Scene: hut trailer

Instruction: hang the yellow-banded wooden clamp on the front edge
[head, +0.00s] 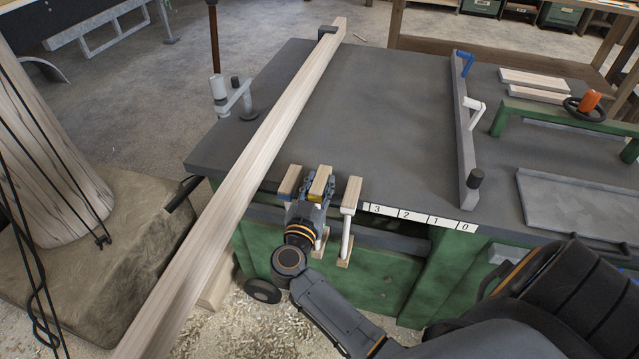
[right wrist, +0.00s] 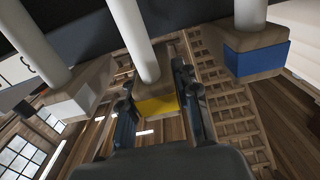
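The yellow-banded wooden clamp (head: 321,182) is at the bench's front edge, between two similar clamps. My right gripper (head: 312,192) reaches it from below and in front. In the right wrist view the clamp's yellow-banded wooden jaw (right wrist: 158,104) is between the two fingers (right wrist: 156,98), which look shut on it. Its pale rod rises above the jaw. Whether its upper bar rests on the bench top or is just above it I cannot tell. The front edge (head: 405,243) is the rim of the dark workbench. My left gripper is not in view.
A blue-banded clamp (head: 289,183) is close on the left and a white-banded clamp (head: 351,192) close on the right. A long wooden beam (head: 255,155) crosses the bench's left side. A number strip (head: 420,217) lies along the edge at right. The middle bench top is clear.

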